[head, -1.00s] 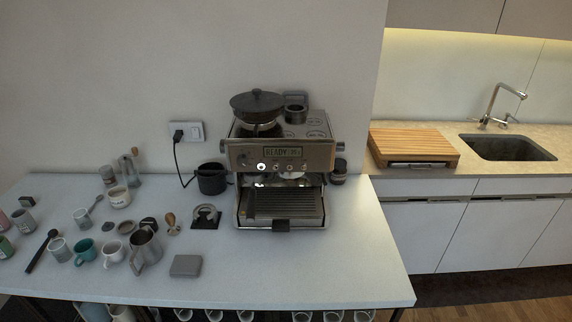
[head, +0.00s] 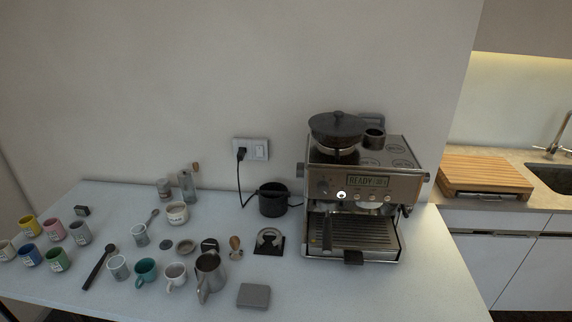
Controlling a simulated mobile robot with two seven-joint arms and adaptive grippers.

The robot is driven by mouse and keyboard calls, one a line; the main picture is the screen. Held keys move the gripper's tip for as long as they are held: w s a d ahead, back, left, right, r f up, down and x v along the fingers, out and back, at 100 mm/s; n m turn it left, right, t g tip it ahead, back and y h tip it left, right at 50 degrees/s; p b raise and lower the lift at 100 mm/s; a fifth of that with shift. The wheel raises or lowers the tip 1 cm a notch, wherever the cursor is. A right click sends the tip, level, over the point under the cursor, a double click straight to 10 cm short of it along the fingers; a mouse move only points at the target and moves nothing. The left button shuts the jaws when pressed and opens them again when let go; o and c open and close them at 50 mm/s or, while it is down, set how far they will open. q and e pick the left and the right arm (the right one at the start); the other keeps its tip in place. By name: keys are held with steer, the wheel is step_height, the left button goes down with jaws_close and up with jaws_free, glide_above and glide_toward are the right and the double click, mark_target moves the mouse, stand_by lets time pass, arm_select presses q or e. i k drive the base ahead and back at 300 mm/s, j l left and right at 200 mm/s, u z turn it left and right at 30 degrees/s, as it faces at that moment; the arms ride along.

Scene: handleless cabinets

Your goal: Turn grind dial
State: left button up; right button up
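The espresso machine (head: 355,200) stands upright at the right part of the table, with a lit "READY" display (head: 368,181) on its front panel. A dark lidded bean hopper (head: 337,130) sits on its top left. A round knob (head: 323,187) is on the panel left of the display, and another knob shows on the machine's left side (head: 300,170). Small buttons, one glowing white, line the panel. I cannot read which knob is the grind dial. Neither of my grippers is in view.
Several cups, a steel pitcher (head: 210,276), a tamper (head: 235,246) and a grey block (head: 254,296) cover the table's left and middle. A black bin (head: 273,200) stands left of the machine, near a wall socket (head: 250,149). A cutting board (head: 484,175) lies on the right counter.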

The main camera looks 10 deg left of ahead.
mark_target(300, 166)
steer(key=j+z, duration=0.3)
steer(key=j, duration=1.05)
steer(key=i, duration=0.05)
